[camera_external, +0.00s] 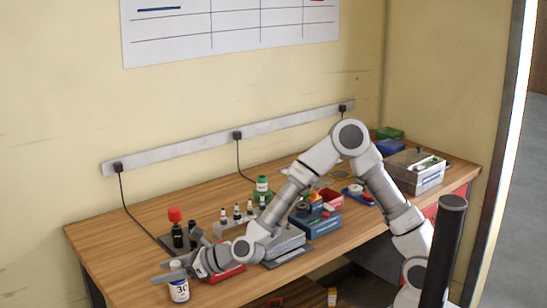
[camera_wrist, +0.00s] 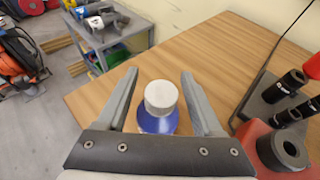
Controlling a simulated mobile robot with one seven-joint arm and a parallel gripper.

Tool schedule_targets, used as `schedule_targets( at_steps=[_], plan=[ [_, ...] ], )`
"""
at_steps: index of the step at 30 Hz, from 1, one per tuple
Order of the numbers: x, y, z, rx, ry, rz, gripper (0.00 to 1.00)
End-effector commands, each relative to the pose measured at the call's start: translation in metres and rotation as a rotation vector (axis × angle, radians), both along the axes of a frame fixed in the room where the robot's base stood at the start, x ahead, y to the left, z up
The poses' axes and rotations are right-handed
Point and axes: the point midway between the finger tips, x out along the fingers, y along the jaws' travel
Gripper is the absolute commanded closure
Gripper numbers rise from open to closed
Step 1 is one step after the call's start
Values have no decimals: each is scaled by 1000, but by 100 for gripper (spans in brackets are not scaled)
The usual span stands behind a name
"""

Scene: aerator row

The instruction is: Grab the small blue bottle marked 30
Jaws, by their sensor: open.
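The small bottle marked 30 (camera_external: 179,291) stands upright at the front left of the wooden table. It has a white label with dark digits. In the wrist view its white cap (camera_wrist: 161,97) and blue shoulder (camera_wrist: 157,123) show between my fingers, and its label is hidden. My gripper (camera_wrist: 159,74) is open, with one finger on each side of the cap. No contact with the bottle shows. In the external view my gripper (camera_external: 172,268) is low over the table at the bottle's top and partly hides it.
A red-topped dark bottle (camera_external: 176,228) stands behind my gripper. Table surface left of the bottle (camera_wrist: 95,95) is bare.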

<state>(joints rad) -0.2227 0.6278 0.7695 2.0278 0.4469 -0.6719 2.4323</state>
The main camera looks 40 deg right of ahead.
Motion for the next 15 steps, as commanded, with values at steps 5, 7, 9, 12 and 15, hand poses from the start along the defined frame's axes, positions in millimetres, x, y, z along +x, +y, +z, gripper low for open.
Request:
schedule_targets(
  at_steps=[5,7,9,12,15],
  plan=[
    [0,0,0,0,0,0,55],
    [0,0,0,0,0,0,68],
    [0,0,0,0,0,0,80],
    [0,0,0,0,0,0,98],
    [0,0,0,-1,1,0,100]
  ],
)
